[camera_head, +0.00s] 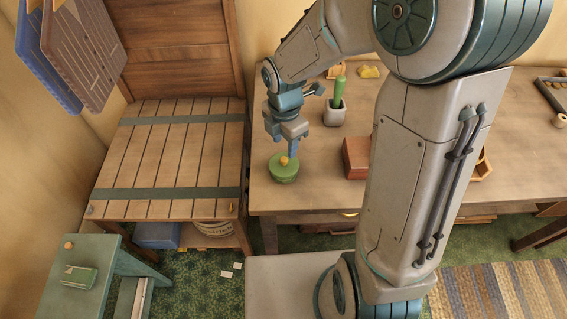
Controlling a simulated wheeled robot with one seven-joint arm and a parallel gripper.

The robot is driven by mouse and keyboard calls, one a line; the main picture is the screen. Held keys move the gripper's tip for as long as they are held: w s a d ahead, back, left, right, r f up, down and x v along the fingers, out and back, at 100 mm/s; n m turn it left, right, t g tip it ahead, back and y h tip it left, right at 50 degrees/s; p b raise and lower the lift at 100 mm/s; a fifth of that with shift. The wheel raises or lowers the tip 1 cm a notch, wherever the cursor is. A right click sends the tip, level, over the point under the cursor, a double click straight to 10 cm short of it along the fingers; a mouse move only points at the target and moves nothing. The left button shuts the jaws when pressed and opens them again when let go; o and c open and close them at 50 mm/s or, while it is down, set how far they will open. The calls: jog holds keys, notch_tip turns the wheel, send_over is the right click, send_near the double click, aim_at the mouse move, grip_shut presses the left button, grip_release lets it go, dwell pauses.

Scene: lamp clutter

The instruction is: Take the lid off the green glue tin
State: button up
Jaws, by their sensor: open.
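The green glue tin (284,177) stands upright near the left front edge of the wooden table. Its green lid is on it, with a small yellow knob (284,160) on top. My gripper (284,145) hangs from above, pointing down, just over the knob. Its fingers are open and look close to the knob, but I cannot tell whether they touch it. The gripper hides part of the table behind the tin.
A reddish-brown box (356,158) stands right of the tin. A slatted wooden bench (170,150) adjoins on the left. My arm hides the table's middle.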

aim_at(283, 159)
notch_tip(283, 159, down, 7)
jog(key=shift+s+a+r, duration=0.1)
jog(key=shift+a+r, duration=0.05)
jog(key=shift+r, duration=0.05)
dwell(0.3)
grip_shut()
